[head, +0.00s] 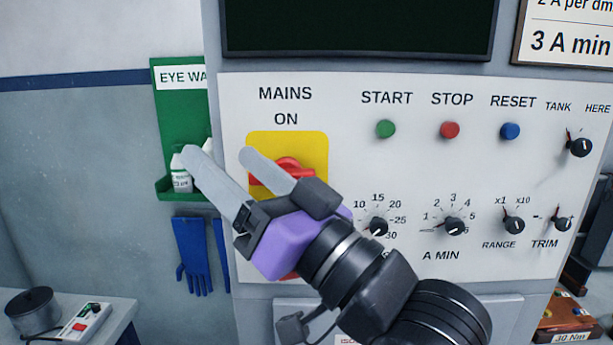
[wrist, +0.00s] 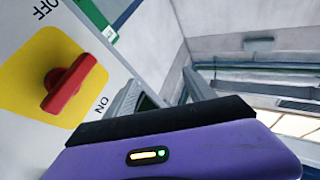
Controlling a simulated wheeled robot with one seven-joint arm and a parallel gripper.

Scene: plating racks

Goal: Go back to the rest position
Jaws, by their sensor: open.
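My gripper (head: 217,172) is open and empty, its two grey fingers pointing up and left in the head view. It is in front of the left part of the control panel (head: 330,255), overlapping the red mains switch (head: 290,165) on its yellow plate (head: 318,145). In the wrist view the red switch (wrist: 70,88) is at the left, with the words ON and OFF near it, and the fingers (wrist: 165,95) show apart from it. The purple gripper body covers the bottom of that view. Part of the switch is hidden by a finger in the head view.
The panel holds green (head: 385,129), red (head: 450,130) and blue (head: 510,131) buttons and several black knobs. A green eye wash station (head: 178,110) and blue gloves (head: 192,255) hang on the left wall. A small bench (head: 75,328) with a pot (head: 33,311) is lower left.

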